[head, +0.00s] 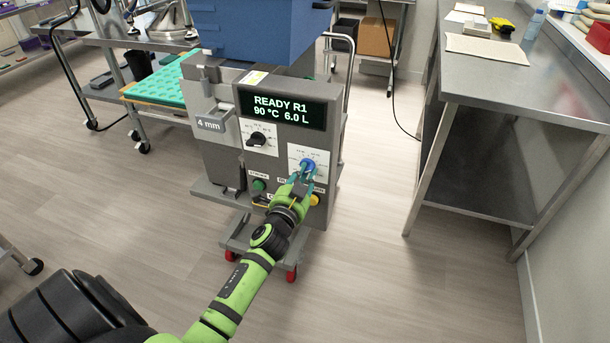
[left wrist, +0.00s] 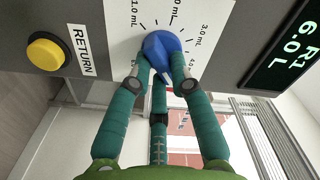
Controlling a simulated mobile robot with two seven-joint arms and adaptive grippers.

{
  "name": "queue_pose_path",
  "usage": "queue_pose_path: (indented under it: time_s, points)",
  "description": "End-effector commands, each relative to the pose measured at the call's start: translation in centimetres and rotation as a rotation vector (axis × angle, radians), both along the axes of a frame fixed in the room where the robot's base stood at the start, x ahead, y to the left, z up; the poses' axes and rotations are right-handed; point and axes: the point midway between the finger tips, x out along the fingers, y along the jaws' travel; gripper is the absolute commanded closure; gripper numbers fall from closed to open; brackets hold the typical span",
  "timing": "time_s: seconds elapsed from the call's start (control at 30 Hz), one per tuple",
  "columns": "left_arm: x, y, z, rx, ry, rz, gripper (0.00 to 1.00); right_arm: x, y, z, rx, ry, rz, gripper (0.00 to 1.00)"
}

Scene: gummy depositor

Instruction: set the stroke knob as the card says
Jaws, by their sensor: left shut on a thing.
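The blue stroke knob (head: 308,163) is on a white dial plate at the right of the depositor's front panel. My left gripper (head: 303,174) is shut on it with teal fingers. In the left wrist view the fingers are at the sides of the blue knob (left wrist: 162,44). The dial plate (left wrist: 205,18) reads 1.0 mL and 3.0 mL, with another mark between them partly cut off. My right gripper is out of view.
The display (head: 282,108) reads READY R1, 90 °C, 6.0 L. A black knob (head: 258,140) is left of the blue one. A green button (head: 259,185) and a yellow RETURN button (left wrist: 46,52) are below. A steel table (head: 540,90) stands right, across open floor.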

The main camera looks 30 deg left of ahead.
Motion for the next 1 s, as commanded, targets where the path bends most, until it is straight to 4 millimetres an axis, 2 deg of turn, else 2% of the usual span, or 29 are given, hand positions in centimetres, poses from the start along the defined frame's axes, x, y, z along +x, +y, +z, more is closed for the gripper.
queue_pose_path:
  time_s: [0.1,0.13,0.17,0.2,0.5,0.63,0.77,1.0]
  points:
    - [0.0,0.0,0.1,0.0,-0.004,-0.001,1.0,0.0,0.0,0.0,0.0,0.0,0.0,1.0]
    - [0.0,0.0,0.1,0.0,-0.004,-0.001,0.71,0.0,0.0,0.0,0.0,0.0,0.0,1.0]
    - [0.0,0.0,0.1,0.0,-0.004,-0.001,0.59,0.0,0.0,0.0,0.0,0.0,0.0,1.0]
    - [0.0,0.0,0.1,0.0,-0.004,-0.001,0.55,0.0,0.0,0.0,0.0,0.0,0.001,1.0]
    - [0.0,0.0,0.0,-0.002,-0.001,-0.001,0.55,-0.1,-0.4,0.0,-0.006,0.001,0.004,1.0]
    - [-0.9,-0.3,0.0,-0.002,-0.001,-0.001,0.55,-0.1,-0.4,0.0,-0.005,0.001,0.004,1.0]
    - [-3.1,-0.8,-0.1,-0.002,0.0,-0.001,0.55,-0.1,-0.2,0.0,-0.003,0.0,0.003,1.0]
    - [-8.1,-2.0,-0.1,-0.005,0.002,0.0,0.55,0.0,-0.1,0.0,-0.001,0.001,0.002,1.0]
